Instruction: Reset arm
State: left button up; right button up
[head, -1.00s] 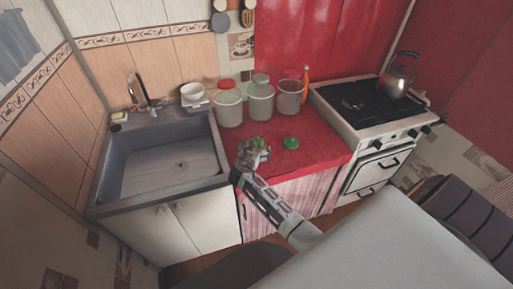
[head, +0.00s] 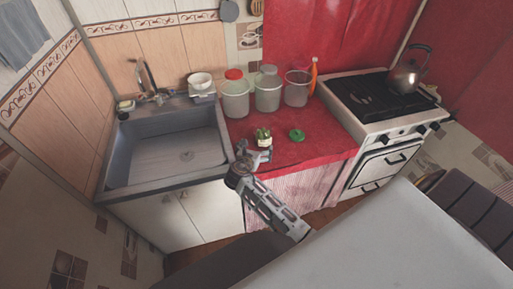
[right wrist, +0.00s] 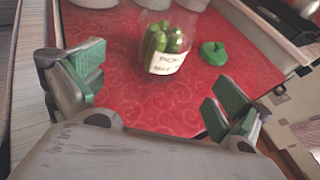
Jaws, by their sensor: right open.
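My right gripper (head: 250,157) is over the front edge of the red counter (head: 320,150), left of centre in the head view. In the right wrist view my right gripper (right wrist: 155,100) is open and empty, its green-padded fingers wide apart. A pickle jar (head: 263,138) stands upright on the counter just beyond the fingers, apart from them. It also shows in the right wrist view (right wrist: 168,48) with green pickles and a white label; its mouth looks uncovered. A green lid (head: 297,135) lies on the counter to the jar's right. My left gripper is not in view.
Three clear containers (head: 268,92) stand at the back of the counter, with an orange bottle (head: 313,76) beside them. A sink (head: 165,150) is on the left. A stove (head: 385,110) with a kettle (head: 409,70) is on the right. A pale tabletop (head: 390,245) fills the front right.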

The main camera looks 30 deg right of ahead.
dwell(0.6)
jog(key=shift+s+d+f+m+g, duration=0.1)
jog(key=shift+s+f+m+g, duration=0.1)
jog(key=shift+s+m, duration=0.25)
jog(key=shift+s+f+m+g, duration=0.1)
jog(key=shift+s+f+m, duration=0.05)
jog(key=shift+s+m, duration=0.25)
jog(key=s+a+r+m+g+y, duration=0.1)
jog(key=s+a+m+g+y, duration=0.3)
jog(key=s+m, duration=0.75)
jog(key=s+a+m+g+y, duration=0.1)
jog(key=s+a+m+y, duration=0.5)
jog(key=s+m, duration=0.55)
jog(key=s+f+g, duration=0.1)
jog(key=s+f, duration=0.1)
jog(key=f, duration=1.4)
jog(key=s+f, duration=0.2)
jog(key=f, duration=1.5)
jog(key=s+d+f, duration=0.2)
jog(key=s+f, duration=0.7)
jog(key=s, duration=0.2)
jog(key=s+d+f+g, duration=0.1)
jog(key=s+d+f, duration=0.1)
jog(key=s+f, duration=0.8)
jog(key=shift+s+f+g, duration=0.25)
jog(key=shift+s+g, duration=0.05)
jog(key=shift+s, duration=0.05)
jog(key=shift+d+n, duration=0.1)
jog(key=shift+n, duration=0.15)
